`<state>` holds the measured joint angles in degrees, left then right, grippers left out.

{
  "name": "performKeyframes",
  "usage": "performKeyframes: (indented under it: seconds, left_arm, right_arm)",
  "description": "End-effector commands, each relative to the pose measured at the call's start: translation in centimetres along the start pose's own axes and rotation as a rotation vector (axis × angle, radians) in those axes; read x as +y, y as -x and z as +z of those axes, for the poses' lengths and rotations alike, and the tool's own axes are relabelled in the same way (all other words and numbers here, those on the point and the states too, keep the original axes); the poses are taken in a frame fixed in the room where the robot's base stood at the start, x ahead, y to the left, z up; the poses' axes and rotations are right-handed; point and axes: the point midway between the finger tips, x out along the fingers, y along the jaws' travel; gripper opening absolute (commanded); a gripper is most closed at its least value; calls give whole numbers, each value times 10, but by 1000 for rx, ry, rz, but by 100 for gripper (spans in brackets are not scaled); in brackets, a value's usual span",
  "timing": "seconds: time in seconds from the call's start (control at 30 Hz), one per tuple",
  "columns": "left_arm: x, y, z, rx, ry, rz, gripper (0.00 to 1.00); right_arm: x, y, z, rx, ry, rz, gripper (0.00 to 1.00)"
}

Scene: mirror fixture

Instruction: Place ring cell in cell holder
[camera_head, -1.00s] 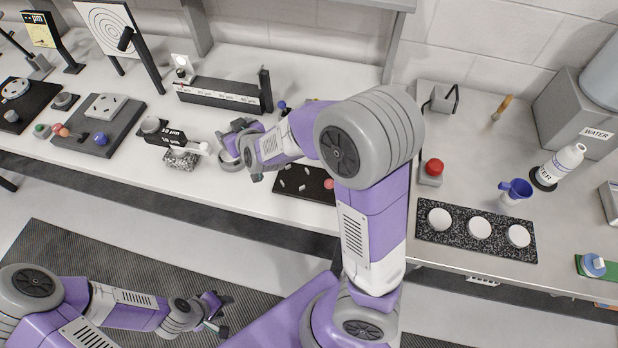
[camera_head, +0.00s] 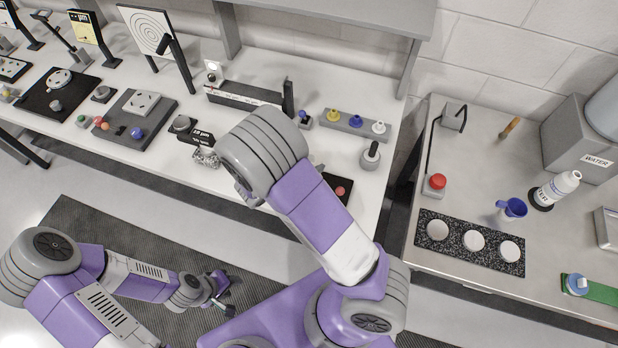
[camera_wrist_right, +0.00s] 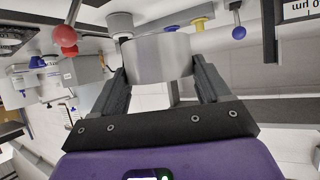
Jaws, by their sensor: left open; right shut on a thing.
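The ring cell (camera_wrist_right: 156,60), a smooth grey cylinder, is held between the fingers of my right gripper (camera_wrist_right: 160,78) in the right wrist view. The far side of the cell is hidden. In the head view the right gripper and the cell are hidden behind my right arm. My left gripper (camera_head: 220,291) is open and empty, low at the left, above the floor mat and away from the benches. I cannot tell for sure which bench fixture is the cell holder; a dark block with a white label (camera_head: 190,131) and a grey round part stands left of my right arm.
A dark board with a grey square plate (camera_head: 143,103) lies on the white bench. A long ruler-like rail (camera_head: 240,96) and a grey strip with coloured knobs (camera_head: 356,123) stand behind. A black speckled tray (camera_head: 456,254) with white discs is on the right bench.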

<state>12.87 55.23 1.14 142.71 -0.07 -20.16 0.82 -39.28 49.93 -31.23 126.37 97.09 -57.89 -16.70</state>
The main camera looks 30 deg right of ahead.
Motion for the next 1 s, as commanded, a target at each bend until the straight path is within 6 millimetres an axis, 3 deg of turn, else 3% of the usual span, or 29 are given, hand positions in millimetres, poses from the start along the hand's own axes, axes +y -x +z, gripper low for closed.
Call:
performKeyframes:
  seconds: [0.2,0.6,1.0]
  left_arm:
    - [-3,-9,0,-1,0,0,43]
    - [-6,-14,0,0,0,0,43]
    - [-6,-16,-1,0,0,0,43]
  right_arm:
    - [2,-20,37,2,2,6,36]
    - [1,-43,78,0,1,3,36]
    - [1,-46,84,-1,-1,3,36]
